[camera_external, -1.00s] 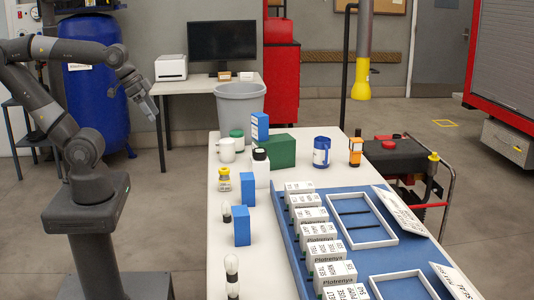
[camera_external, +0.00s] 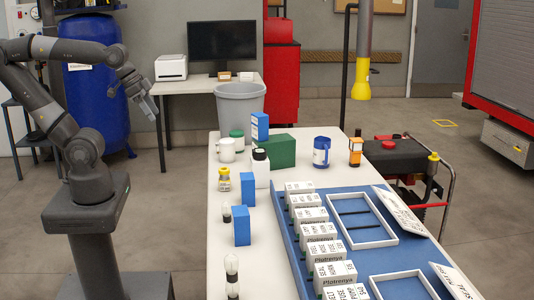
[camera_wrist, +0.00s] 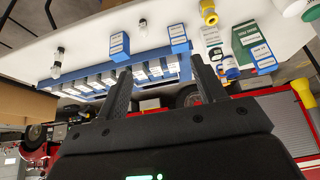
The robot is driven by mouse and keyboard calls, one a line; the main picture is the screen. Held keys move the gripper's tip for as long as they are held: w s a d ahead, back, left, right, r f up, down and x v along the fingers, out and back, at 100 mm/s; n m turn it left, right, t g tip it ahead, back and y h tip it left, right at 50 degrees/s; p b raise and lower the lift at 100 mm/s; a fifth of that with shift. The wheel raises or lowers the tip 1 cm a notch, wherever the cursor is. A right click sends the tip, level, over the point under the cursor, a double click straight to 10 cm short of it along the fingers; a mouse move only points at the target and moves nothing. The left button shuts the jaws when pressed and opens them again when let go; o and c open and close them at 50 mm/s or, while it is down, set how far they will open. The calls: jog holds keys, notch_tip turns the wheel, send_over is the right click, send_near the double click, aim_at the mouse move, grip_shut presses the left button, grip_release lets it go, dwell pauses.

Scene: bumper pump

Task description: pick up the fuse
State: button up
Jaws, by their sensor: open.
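Two small upright glass pieces with dark lower parts stand on the white table; either could be the fuse, and I cannot tell which. The nearer glass piece (camera_external: 231,268) is at the front left edge, above a second dark-and-clear part. The farther glass piece (camera_external: 226,212) stands left of a blue box. In the wrist view one glass piece (camera_wrist: 142,27) is at the top centre and another (camera_wrist: 59,53) at the left. My gripper (camera_external: 151,107) hangs off the table's left side, well apart from both. Its fingers (camera_wrist: 162,85) are spread and empty.
Floor between my base and the table is clear.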

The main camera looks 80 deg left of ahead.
jog(key=shift+c, duration=0.5)
jog(key=shift+c, duration=1)
